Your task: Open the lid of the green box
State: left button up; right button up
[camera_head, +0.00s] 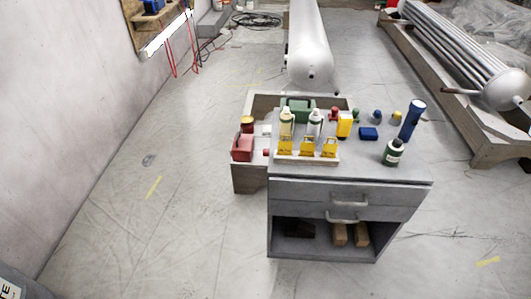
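A green box (298,103) stands at the back left of the grey cabinet's top (375,168), partly hidden behind two bottles with green and white on them. The box is small in the view, and I cannot tell whether its lid is open or shut. Neither of my grippers shows in the head view.
A white rack (308,158) with yellow holders stands before the box. A blue cylinder (412,120), a dark green can (392,153) and a yellow container (345,124) are to the right. A red box (242,147) is left. Floor before the cabinet is clear.

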aim_at(300, 105)
jog(key=i+j, duration=0.25)
jog(key=i, duration=0.15)
jog(key=i+j, duration=0.25)
jog(key=i, duration=0.15)
